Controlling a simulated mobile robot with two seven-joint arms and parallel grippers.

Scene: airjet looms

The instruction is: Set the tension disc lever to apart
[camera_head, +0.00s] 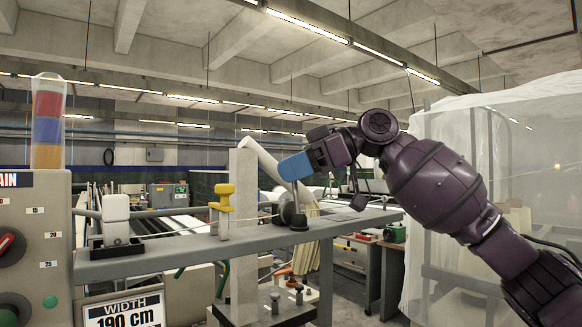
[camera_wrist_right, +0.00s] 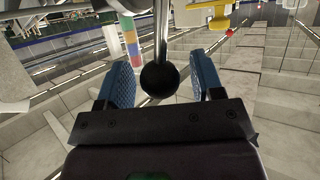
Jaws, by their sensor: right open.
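My right gripper (camera_head: 296,167) reaches in from the right above the grey rail, its blue fingers pointing left and down. In the right wrist view the gripper (camera_wrist_right: 165,85) is open. A black ball knob on a metal rod, which looks like the tension disc lever (camera_wrist_right: 160,78), shows between the two blue fingers, with gaps on both sides. I cannot tell how deep it lies between them. Dark round discs (camera_head: 287,207) sit on the rail just below the fingers. The lever's knob is not clear in the head view. My left gripper is not in view.
The grey rail (camera_head: 180,262) crosses the front. It carries a yellow fitting (camera_head: 222,207) and a white block (camera_head: 116,218) left of the discs. A control panel (camera_head: 35,245) stands at far left. A translucent sheet (camera_head: 520,150) hangs behind my right arm.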

